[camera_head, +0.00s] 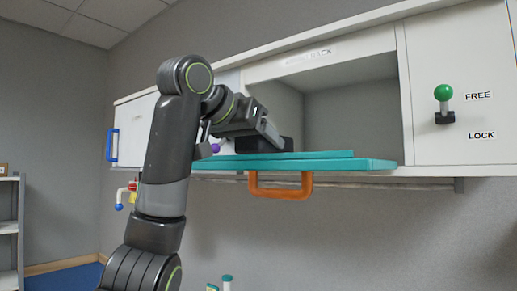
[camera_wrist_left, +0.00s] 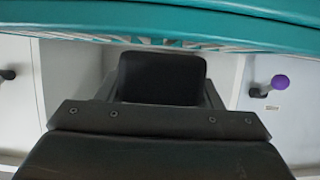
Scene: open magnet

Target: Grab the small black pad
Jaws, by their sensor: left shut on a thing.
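The small black pad (camera_head: 284,144) shows as a dark block just above the teal panel, at the front of the open cabinet compartment. My left gripper (camera_head: 270,132) reaches to it from the left and is shut on it. In the left wrist view the pad (camera_wrist_left: 162,78) fills the space between the fingers, in the middle of the picture. Part of it is hidden by the gripper. I cannot tell whether the pad touches the teal panel. My right gripper is not in view.
The teal panel (camera_head: 372,164) juts out below the compartment, with an orange handle (camera_head: 280,193) under it. A blue handle (camera_head: 112,145) is at the left. The compartment (camera_head: 350,115) looks empty behind the pad.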

